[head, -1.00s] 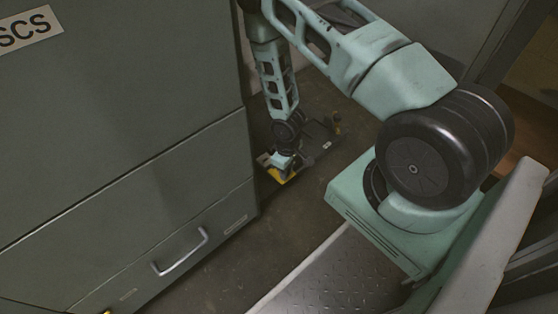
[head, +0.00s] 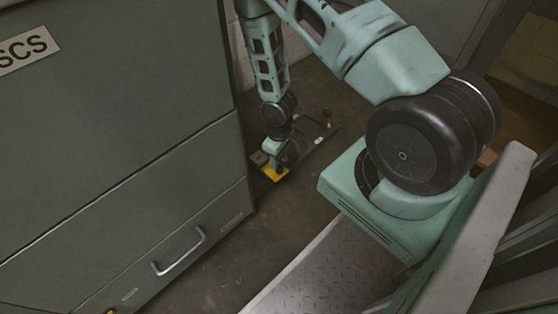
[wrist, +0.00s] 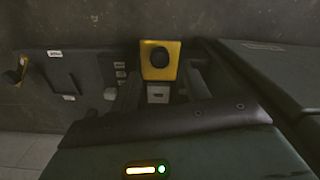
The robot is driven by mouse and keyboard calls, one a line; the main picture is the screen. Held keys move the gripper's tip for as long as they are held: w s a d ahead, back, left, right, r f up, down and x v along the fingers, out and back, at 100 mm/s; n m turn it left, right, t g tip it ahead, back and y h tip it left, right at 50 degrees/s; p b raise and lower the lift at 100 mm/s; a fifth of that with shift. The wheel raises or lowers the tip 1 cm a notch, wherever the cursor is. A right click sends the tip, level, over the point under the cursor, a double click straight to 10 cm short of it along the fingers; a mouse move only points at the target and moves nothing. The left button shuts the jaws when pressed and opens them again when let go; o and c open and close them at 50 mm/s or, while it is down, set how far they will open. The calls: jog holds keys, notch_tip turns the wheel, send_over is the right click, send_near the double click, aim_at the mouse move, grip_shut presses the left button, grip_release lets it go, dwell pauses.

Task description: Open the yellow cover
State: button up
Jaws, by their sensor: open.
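The yellow cover (head: 274,173) is a small bright patch low beside the grey cabinet, just under the end of my arm. In the wrist view the yellow cover (wrist: 151,69) is a yellow plate with a round black part on it. My gripper (head: 276,160) is right above or at the cover in the head view. In the wrist view my gripper (wrist: 164,92) is open, with its dark fingers on either side just short of the plate and nothing held. Contact with the cover cannot be told. A small pale label (wrist: 158,96) shows between the fingers.
A large grey cabinet (head: 110,130) with a silver handle (head: 180,253) stands at the left, close to my gripper. A dark panel with small parts (head: 318,130) lies beyond the gripper. In the wrist view a dark box edge (wrist: 265,75) is close on the right.

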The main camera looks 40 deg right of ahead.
aim_at(279, 166)
notch_tip(279, 166, up, 12)
jog(key=p, duration=0.4)
jog(key=shift+f, duration=0.15)
jog(key=shift+s, duration=0.1)
